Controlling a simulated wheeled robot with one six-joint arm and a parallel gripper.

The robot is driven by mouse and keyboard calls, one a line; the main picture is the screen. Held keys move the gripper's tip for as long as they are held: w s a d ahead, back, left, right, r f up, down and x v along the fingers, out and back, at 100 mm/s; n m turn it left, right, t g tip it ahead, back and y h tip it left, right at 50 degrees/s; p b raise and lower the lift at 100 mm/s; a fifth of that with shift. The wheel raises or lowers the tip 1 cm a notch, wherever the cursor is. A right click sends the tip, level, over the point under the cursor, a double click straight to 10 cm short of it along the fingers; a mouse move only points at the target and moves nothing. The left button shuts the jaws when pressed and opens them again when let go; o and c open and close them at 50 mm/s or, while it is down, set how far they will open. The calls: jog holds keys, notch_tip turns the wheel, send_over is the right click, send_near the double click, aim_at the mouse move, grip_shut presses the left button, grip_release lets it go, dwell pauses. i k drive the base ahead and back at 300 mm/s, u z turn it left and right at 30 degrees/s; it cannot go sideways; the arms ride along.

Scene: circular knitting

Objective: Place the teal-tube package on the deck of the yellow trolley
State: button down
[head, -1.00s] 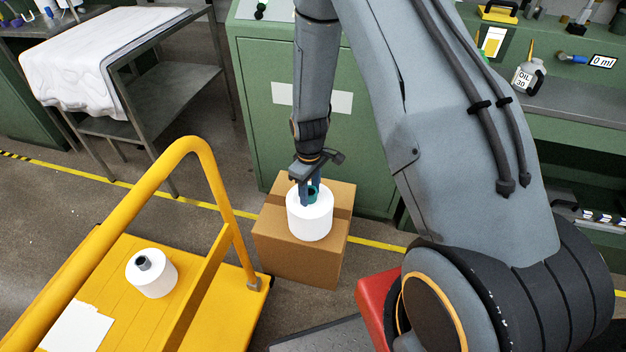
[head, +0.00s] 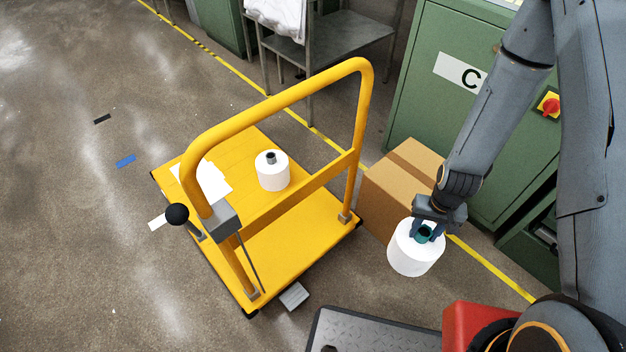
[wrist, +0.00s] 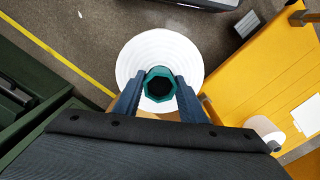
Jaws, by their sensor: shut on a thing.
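The teal-tube package (head: 414,251) is a white yarn cone with a teal tube at its top. My gripper (head: 424,232) is shut on the teal tube and holds the package upright beside the cardboard box. In the wrist view, the fingers (wrist: 158,90) press on both sides of the teal tube, and the white package (wrist: 160,48) spreads around it. The yellow trolley (head: 320,235) stands to the left of the package, with its deck bare near the front right. A white package with a grey tube (head: 272,172) stands on that deck behind the handle's crossbar.
The yellow handle (head: 290,100) rises over the trolley deck. White paper (head: 208,180) lies on the deck's left part. A cardboard box (head: 398,190) stands between the trolley and the green cabinet (head: 425,105). A grey pedal (head: 294,296) sticks out at the trolley's near edge.

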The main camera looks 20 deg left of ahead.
aim_at(228, 213)
jog(key=k, duration=0.35)
jog(key=z, duration=2.8)
jog(key=k, duration=2.9)
jog(key=u, duration=2.45)
